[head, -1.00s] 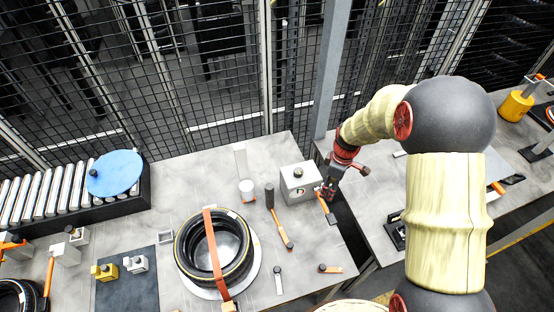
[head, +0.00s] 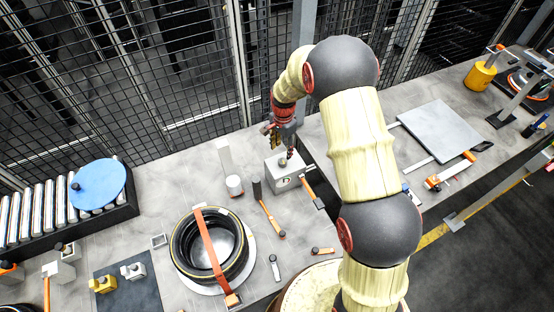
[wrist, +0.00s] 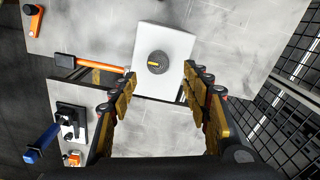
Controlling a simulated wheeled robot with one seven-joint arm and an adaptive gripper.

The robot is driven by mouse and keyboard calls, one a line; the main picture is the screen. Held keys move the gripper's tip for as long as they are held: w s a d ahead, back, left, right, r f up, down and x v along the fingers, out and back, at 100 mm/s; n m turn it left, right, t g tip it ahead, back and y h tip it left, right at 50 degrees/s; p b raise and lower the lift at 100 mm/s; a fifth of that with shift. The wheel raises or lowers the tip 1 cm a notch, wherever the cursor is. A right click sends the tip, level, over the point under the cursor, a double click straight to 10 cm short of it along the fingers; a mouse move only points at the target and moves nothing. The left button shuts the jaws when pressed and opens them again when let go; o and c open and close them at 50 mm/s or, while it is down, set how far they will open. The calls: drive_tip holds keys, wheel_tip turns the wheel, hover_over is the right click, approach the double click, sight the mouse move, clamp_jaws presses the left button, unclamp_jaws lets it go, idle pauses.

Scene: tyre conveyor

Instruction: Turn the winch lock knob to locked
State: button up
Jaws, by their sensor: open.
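A pale grey box (head: 289,179) stands on the workbench near its right end. The dark round knob (wrist: 158,62) on its top carries a short yellow-orange mark, lying roughly crosswise in the wrist view. I take this knob to be the winch lock knob; the head view shows it partly (head: 283,162). My gripper (head: 283,148) is above the box, pointing down. In the wrist view its two fingers (wrist: 158,82) are spread apart, with the knob a little beyond the tips and between them. Nothing is between the fingers, and they appear clear of the knob.
An orange-handled hammer (head: 312,190) lies close to the box's right side. A tyre (head: 195,245) with an orange strap lies on the bench. A mesh fence (head: 160,75) stands behind.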

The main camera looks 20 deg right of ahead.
sight(282, 160)
drive_tip(key=shift+s+d+m, duration=0.1)
drive_tip(key=shift+s+m, duration=0.05)
drive_tip(key=shift+m, duration=1.05)
drive_tip(key=shift+f+m, duration=0.15)
drive_tip(key=shift+m, duration=0.25)
wheel_tip(282, 160, down, 7)
drive_tip(key=shift+f+p, duration=0.2)
drive_tip(key=shift+p, duration=0.2)
drive_tip(key=shift+c, duration=1.3)
drive_tip(key=c, duration=0.9)
